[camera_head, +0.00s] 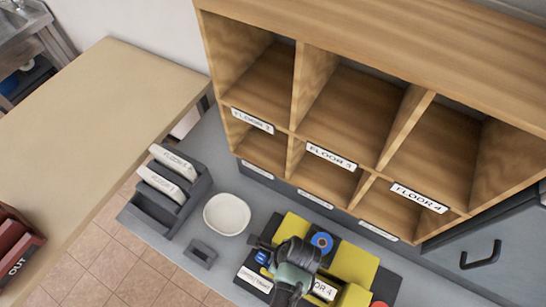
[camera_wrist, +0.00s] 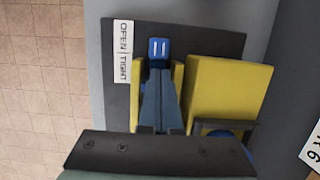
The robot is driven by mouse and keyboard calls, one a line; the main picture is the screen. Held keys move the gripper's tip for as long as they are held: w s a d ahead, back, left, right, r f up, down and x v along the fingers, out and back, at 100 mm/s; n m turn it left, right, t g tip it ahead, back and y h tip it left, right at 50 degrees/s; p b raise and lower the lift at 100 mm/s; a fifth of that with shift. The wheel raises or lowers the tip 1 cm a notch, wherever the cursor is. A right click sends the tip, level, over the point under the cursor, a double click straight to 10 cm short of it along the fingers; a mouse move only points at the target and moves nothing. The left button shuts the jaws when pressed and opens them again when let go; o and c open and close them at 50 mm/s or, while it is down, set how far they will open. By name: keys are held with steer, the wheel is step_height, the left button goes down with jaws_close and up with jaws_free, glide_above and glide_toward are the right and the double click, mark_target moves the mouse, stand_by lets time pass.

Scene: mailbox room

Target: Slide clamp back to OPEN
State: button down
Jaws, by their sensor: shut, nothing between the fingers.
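The blue clamp slider (camera_wrist: 159,50), with two pale marks, sits on a dark base plate (camera_wrist: 215,38) in the wrist view. It also shows in the head view (camera_head: 262,257), left of my gripper (camera_head: 283,262). A white OPEN | TIGHT label (camera_wrist: 122,52) lies beside it. The slider is level with about the middle of the label; I cannot tell its exact setting. My gripper (camera_wrist: 157,85) is shut and empty, its fingertips at the slider's near edge. I cannot tell whether they touch. Yellow blocks (camera_wrist: 228,90) flank the fingers; my gripper hides part of the fixture.
A white bowl (camera_head: 227,214) and a grey holder with cards (camera_head: 190,203) stand left of the fixture. A wooden pigeonhole shelf (camera_head: 370,30) rises behind it. A blue knob (camera_head: 322,241) is close to my gripper. A red OUT tray (camera_head: 17,250) is at far left.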

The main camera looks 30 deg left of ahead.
mark_target(264, 256)
steer(key=shift+x, duration=0.8)
steer(key=shift+a+r, duration=0.1)
steer(key=shift+w+a+p, duration=0.1)
steer(key=shift+a+p, duration=0.2)
steer(key=shift+a, duration=0.85)
steer(key=shift+r, duration=0.1)
steer(key=p+v, duration=0.9)
steer(key=p, duration=0.1)
steer(key=shift+d+r, duration=0.25)
steer(key=shift+r, duration=0.1)
